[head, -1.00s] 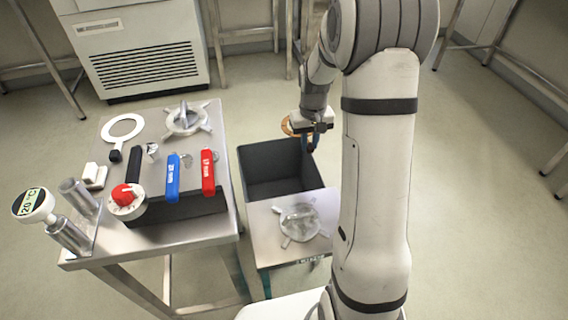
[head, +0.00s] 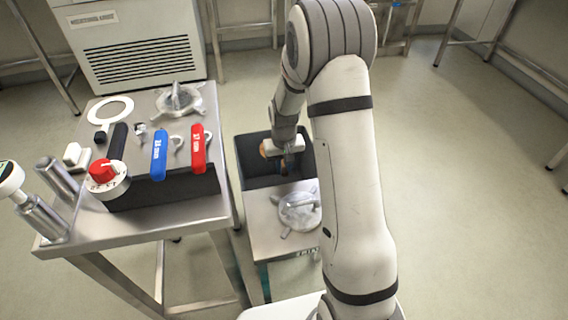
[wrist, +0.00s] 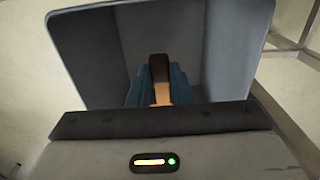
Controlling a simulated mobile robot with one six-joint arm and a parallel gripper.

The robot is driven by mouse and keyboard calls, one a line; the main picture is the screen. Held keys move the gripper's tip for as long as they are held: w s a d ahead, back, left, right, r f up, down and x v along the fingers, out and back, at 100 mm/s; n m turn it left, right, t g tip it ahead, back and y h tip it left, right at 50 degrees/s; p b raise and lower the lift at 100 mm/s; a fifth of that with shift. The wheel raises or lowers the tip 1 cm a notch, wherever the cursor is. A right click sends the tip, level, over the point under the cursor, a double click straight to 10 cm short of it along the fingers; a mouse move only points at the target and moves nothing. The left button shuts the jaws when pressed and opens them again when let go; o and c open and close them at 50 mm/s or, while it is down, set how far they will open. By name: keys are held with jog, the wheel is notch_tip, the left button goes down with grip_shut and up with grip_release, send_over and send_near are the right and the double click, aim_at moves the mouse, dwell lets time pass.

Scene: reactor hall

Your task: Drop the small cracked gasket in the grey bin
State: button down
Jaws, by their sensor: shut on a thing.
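The grey bin (head: 251,166) is a dark, open-topped box standing right of the steel table. My gripper (head: 288,167) is at the bin's mouth, pointing down into it. In the wrist view the blue fingers (wrist: 146,88) are shut on a thin orange-brown piece, the gasket (wrist: 159,72), seen edge-on with the bin's inner walls (wrist: 92,52) around it. In the head view only a little of the gasket (head: 264,152) shows beside the fingers. Any crack in it is too small to see. The bin's floor is mostly hidden by my gripper.
The steel table (head: 190,213) holds a blue-handled valve (head: 159,155), a red-handled valve (head: 198,149), a red-knobbed dial (head: 103,178) and a white ring (head: 110,111). A low stand (head: 270,239) with a metal handwheel (head: 299,211) is just in front of the bin.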

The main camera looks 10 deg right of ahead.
jog(key=shift+f, duration=0.4)
jog(key=c, duration=1.3)
grip_release()
jog(key=shift+r, duration=0.1)
jog(key=shift+o, duration=0.2)
notch_tip(320, 180, up, 6)
jog(key=p, duration=0.4)
jog(key=shift+p, duration=0.4)
